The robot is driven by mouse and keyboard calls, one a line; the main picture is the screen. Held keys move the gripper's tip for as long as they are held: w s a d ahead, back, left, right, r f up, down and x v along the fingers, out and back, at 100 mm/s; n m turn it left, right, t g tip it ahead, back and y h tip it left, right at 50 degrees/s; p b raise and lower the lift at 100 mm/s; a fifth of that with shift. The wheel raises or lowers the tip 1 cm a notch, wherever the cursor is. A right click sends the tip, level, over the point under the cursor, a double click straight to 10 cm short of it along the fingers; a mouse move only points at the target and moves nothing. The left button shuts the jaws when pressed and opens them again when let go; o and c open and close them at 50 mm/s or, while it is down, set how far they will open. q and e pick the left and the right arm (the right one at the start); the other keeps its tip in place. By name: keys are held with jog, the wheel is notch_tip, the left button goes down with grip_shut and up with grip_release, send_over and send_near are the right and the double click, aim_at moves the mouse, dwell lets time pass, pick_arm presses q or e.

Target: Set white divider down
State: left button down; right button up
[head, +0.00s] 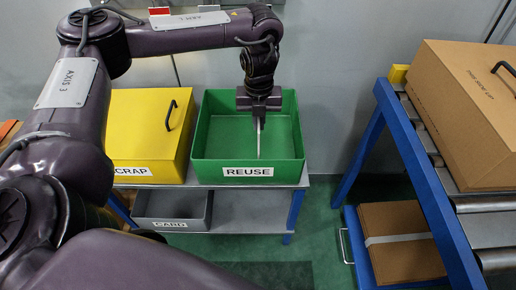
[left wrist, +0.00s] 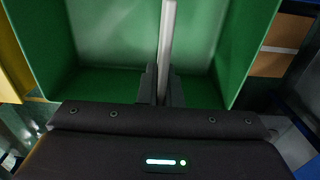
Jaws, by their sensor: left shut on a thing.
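The white divider (head: 258,138) shows edge-on as a thin pale upright strip inside the green bin labelled REUSE (head: 225,172). My left gripper (head: 259,112) points down over the bin and is shut on the divider's upper part. In the left wrist view the divider (left wrist: 167,35) runs away from the fingers (left wrist: 161,85) between the green walls (left wrist: 245,45). Whether its lower edge touches the bin floor I cannot tell. My right gripper is not in view.
A yellow box labelled SCRAP (head: 140,125) stands left of the green bin, on the same stand. A grey bin labelled CARD (head: 172,211) sits below. At right, a roller conveyor (head: 478,205) carries a large carton (head: 470,110); a flat carton (head: 400,262) lies underneath.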

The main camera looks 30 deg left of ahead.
pick_arm(q)
notch_tip(320, 180, down, 9)
jog(key=shift+r+b, duration=0.1)
jog(key=shift+b, duration=0.2)
jog(key=shift+f, duration=0.45)
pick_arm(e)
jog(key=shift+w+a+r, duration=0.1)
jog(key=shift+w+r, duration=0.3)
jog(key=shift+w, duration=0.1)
pick_arm(q)
jog(key=c, duration=2.1)
grip_release()
jog(key=shift+f, duration=0.15)
jog(key=o, duration=0.5)
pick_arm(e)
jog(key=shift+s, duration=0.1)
